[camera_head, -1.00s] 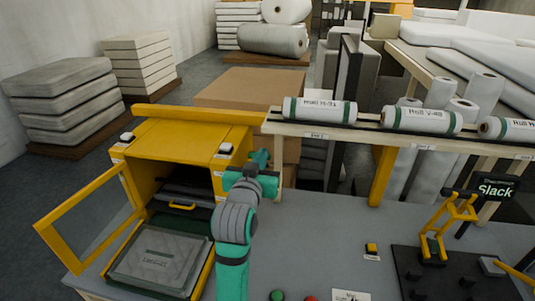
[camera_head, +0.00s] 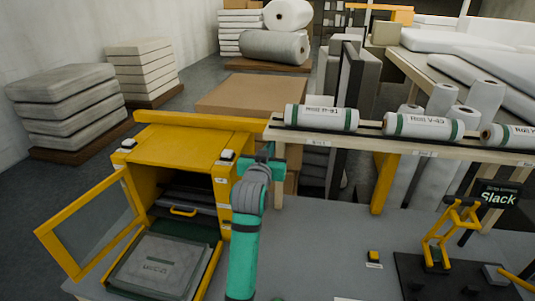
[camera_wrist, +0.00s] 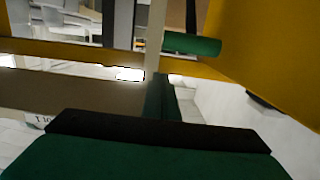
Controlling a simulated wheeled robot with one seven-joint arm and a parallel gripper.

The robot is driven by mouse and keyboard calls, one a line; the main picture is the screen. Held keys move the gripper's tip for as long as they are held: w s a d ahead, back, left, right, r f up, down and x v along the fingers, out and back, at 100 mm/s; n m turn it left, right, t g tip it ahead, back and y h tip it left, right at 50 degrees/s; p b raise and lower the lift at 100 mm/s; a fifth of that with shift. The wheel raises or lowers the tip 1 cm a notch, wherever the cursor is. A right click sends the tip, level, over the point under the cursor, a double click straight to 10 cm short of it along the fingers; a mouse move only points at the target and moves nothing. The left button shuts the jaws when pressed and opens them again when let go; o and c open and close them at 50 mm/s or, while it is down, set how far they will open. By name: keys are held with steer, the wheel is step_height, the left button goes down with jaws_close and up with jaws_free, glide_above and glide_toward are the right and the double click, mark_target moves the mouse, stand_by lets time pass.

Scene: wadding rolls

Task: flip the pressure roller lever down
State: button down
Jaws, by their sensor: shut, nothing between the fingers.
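The yellow machine (camera_head: 180,148) stands at left with its framed door swung open to the left. My gripper (camera_head: 262,160) is beside its right wall, partly hidden by my own wrist. In the wrist view my gripper (camera_wrist: 162,95) is shut and empty, its dark green fingers together. A green cylinder (camera_wrist: 190,44) sticks out beside a yellow panel (camera_wrist: 265,60), just past the fingertips. It may be the lever's grip; I cannot tell for sure. A gap shows between it and the fingers. No lever is clearly seen in the head view.
A wooden rack (camera_head: 345,142) with labelled rolls runs to the right behind my gripper. A yellow bracket (camera_head: 440,235) on a black base and a "Slack" display (camera_head: 497,196) stand at right. A grey pad (camera_head: 155,268) lies before the machine's opening. The grey tabletop (camera_head: 310,250) is mostly clear.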

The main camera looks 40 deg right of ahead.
steer(key=shift+s+a+f, duration=0.2)
steer(key=shift+f, duration=0.35)
steer(key=shift+s+a+f, duration=0.15)
steer(key=shift+a+f, duration=0.1)
steer(key=shift+f, duration=0.35)
steer(key=shift+s+a+f, duration=0.2)
steer(key=shift+f, duration=0.35)
steer(key=shift+a, duration=0.1)
